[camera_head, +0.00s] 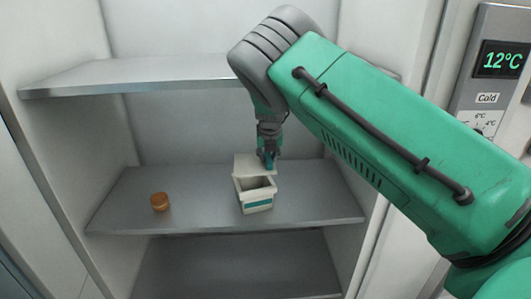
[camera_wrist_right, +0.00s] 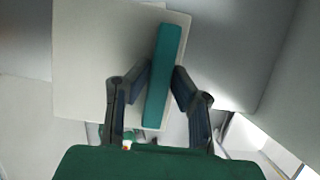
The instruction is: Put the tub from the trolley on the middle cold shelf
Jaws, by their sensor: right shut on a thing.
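A small white tub (camera_head: 257,206) with a teal label stands upright on the middle shelf (camera_head: 318,207), right of its centre. Its dark inside shows at the top. A pale flat lid (camera_head: 246,163) with a teal bar handle (camera_wrist_right: 160,95) is over the tub's back part; whether it touches the rim I cannot tell. My right gripper (camera_head: 267,158) comes down from above and is shut on this handle. In the right wrist view, the two fingers (camera_wrist_right: 163,75) sit either side of the handle, and the lid (camera_wrist_right: 98,60) fills much of the view. My left gripper is not in view.
A small orange-brown jar (camera_head: 160,203) stands on the middle shelf, left of the tub. The upper shelf (camera_head: 130,78) is close above, beside my arm. A lower shelf (camera_head: 235,268) looks empty. A panel (camera_head: 500,60) on the right reads 12°C and "Cold".

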